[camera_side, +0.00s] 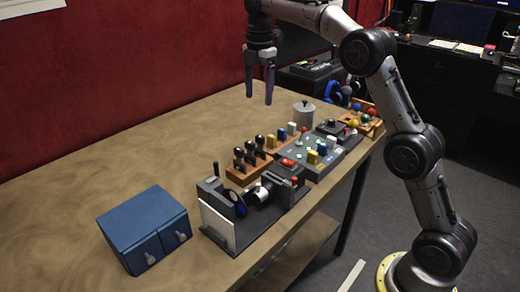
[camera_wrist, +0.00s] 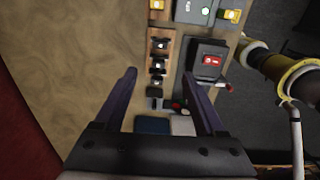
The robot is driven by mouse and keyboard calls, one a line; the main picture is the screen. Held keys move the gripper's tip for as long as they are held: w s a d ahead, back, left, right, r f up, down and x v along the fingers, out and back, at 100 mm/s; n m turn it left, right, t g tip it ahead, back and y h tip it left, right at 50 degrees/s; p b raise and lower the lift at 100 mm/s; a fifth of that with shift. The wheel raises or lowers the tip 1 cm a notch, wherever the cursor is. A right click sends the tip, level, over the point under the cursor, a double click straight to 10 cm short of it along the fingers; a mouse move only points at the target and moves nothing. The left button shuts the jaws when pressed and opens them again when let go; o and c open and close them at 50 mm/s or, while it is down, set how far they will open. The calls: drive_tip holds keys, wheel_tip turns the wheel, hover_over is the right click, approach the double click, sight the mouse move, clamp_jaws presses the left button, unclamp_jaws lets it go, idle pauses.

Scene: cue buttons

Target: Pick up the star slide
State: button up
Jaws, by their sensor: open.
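Several dark, black-knobbed pieces stand in a wooden rack (camera_side: 240,176) on the table, just behind the grey projector-like device (camera_side: 288,180). They may be the slides. In the wrist view they show from above as a column of black tops (camera_wrist: 158,65) with small pale marks. The marks are too small to tell which is the star. My gripper (camera_side: 259,96) is open and empty, pointing down, high above the table. In the wrist view its fingers (camera_wrist: 159,73) spread on either side of the lower part of that column, well above it.
A blue cabinet (camera_side: 140,225) with two knobs stands at the table's near left. A white panel (camera_side: 217,228) stands at the device's front. A grey button panel (camera_side: 318,155), a metal canister (camera_side: 304,112) and a wooden box of coloured balls (camera_side: 370,115) lie farther right. The table's left side is clear.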

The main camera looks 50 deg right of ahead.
hover_over(260, 136)
drive_tip(key=f, duration=0.9)
drive_tip(key=shift+s+a+f, duration=0.1)
drive_tip(key=shift+s+a, duration=0.1)
drive_tip(key=shift+a, duration=0.1)
drive_tip(key=shift+w+d+f, duration=0.1)
drive_tip(key=shift+f, duration=1.35)
drive_tip(key=shift+d+f, duration=0.1)
drive_tip(key=shift+f, duration=1.35)
clamp_jaws()
